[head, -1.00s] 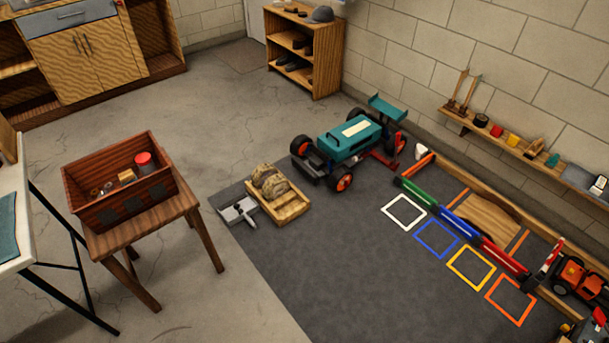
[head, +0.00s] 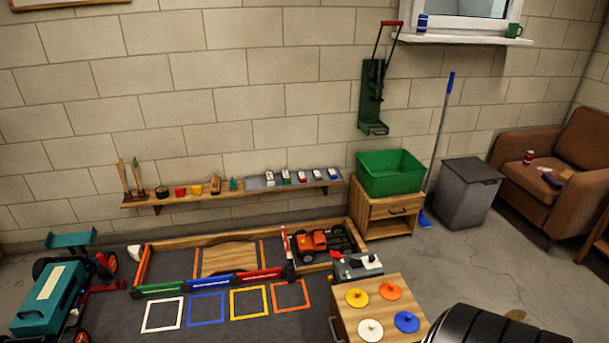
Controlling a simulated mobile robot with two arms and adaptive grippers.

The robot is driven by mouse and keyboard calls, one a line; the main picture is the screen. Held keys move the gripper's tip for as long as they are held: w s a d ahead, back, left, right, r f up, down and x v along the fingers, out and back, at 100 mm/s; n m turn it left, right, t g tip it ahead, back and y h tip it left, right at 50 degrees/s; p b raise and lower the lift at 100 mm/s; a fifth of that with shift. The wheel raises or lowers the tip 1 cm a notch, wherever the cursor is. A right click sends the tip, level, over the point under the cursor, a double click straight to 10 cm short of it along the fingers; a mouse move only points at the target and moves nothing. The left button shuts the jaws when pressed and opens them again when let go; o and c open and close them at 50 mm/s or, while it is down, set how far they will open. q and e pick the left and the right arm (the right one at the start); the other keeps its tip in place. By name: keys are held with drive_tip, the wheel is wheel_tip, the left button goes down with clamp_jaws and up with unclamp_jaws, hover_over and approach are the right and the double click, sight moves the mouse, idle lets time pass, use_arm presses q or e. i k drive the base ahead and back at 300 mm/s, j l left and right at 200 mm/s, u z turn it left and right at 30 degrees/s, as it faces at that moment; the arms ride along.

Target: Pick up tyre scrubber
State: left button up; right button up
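No tyre scrubber can be picked out with certainty in the head view. Two upright wooden-handled tools (head: 130,178) stand at the left end of the wall shelf (head: 245,190). A small brown block-like item (head: 215,183) sits further right on that shelf. Either may be a brush, but they are too small to tell. Neither of my grippers is in view.
A teal racecar (head: 50,298) stands at the lower left. Coloured squares mark the dark mat (head: 215,330). A wooden stand (head: 375,303) with coloured discs, a green bin (head: 390,172) and a grey bin (head: 464,193) stand to the right.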

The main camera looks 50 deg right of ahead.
sight(233, 184)
drive_tip(key=z, duration=1)
drive_tip(key=u, duration=1.35)
drive_tip(key=z, duration=1.35)
drive_tip(key=i+j, duration=0.2)
drive_tip(key=i, duration=0.35)
drive_tip(key=i+j, duration=0.15)
drive_tip(key=i, duration=0.4)
drive_tip(key=j+u, duration=0.05)
